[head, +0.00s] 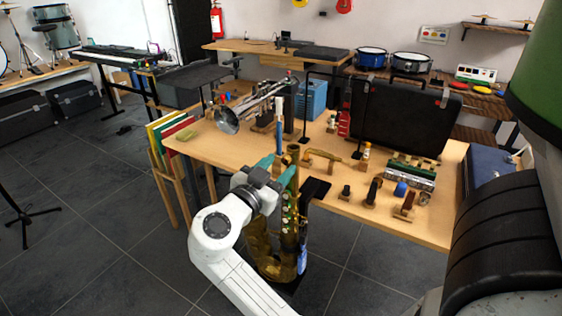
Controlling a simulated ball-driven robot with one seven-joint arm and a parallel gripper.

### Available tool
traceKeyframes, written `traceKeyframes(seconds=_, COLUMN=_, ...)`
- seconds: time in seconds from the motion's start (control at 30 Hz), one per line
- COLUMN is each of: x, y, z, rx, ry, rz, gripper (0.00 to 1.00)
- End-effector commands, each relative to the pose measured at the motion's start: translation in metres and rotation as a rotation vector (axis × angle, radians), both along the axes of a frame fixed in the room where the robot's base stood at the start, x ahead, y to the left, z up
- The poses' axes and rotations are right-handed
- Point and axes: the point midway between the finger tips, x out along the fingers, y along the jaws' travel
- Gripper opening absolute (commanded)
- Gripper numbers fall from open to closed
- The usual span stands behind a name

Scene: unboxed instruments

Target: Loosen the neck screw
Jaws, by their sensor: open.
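A brass saxophone body (269,243) stands upright at the table's front edge. Its open upper tube (293,150) rises just right of my gripper. The neck screw is too small to make out, and the gripper partly hides that area. My gripper (276,169) has two teal fingers, spread apart, reaching up beside the upper tube. I see nothing held between them. Whether a finger touches the tube I cannot tell. A curved brass piece (326,155), perhaps the neck, lies on the table behind and to the right of the tube.
The wooden table (225,150) carries a trumpet (240,112), a large black case (400,115), a green-and-silver accordion-like instrument (410,172) and several small parts at the right. Coloured folders (168,130) stand at the left. The tiled floor at left is mostly clear.

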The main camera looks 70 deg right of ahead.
Motion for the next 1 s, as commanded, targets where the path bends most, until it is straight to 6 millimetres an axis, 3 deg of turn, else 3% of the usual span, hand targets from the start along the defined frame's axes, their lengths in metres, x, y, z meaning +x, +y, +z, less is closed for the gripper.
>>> traceKeyframes(seconds=0.2, x=-0.004, y=-0.017, z=0.0, rx=0.0, ry=0.0, rz=-0.001, gripper=0.47)
traceKeyframes(seconds=0.5, x=-0.005, y=-0.019, z=0.0, rx=0.0, ry=0.0, rz=0.0, gripper=0.47)
traceKeyframes(seconds=1.0, x=-0.004, y=-0.019, z=0.0, rx=0.0, ry=0.0, rz=0.001, gripper=0.0)
